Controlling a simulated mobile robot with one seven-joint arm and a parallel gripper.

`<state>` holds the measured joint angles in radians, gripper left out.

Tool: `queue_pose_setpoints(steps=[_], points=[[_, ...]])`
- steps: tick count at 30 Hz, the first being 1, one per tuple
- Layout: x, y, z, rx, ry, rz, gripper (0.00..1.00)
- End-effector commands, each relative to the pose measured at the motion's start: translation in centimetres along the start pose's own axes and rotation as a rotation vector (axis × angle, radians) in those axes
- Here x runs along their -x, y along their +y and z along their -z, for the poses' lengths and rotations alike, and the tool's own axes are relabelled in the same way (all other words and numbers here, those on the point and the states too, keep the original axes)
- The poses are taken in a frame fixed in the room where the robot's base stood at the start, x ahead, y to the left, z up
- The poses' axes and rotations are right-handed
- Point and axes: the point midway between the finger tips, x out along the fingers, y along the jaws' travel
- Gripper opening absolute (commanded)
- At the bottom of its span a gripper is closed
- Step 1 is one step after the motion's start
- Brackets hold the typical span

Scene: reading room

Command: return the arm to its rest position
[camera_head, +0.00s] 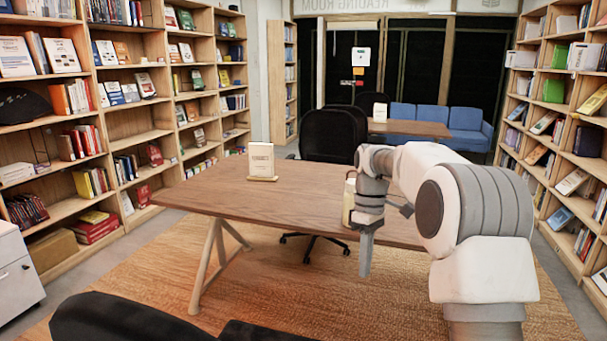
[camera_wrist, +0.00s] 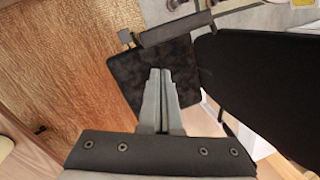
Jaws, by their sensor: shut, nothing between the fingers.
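My arm (camera_head: 470,205) is white and grey and fills the right side of the head view. It is bent, with the wrist turned downward. My gripper (camera_head: 365,272) points down in front of the near edge of the wooden table (camera_head: 300,195), with the rug behind it in the picture. Its two fingers are together and hold nothing. In the wrist view the closed fingertips (camera_wrist: 160,75) show in front of a dark square panel (camera_wrist: 155,75) that I cannot identify.
A small sign (camera_head: 261,160) stands on the table. A pale object (camera_head: 348,205) is partly hidden behind my wrist. Black office chairs stand beyond the table (camera_head: 330,135) and at the bottom left (camera_head: 120,318). Bookshelves line both sides. The woven rug (camera_head: 265,285) is largely clear.

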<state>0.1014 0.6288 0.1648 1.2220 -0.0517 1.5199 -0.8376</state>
Motion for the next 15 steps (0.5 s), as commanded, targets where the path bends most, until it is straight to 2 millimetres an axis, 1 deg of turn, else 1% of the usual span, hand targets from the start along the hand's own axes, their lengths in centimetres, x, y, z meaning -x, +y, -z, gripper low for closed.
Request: queue_pose_setpoints(steps=[1, 6, 15], points=[[1.0, -0.9, -0.6, -0.022, 0.010, -0.024, 0.00], [3.3, -3.5, -2.3, -0.108, 0.047, -0.091, 0.00], [6.0, -8.4, -6.1, -0.267, 0.133, -0.194, 0.00]])
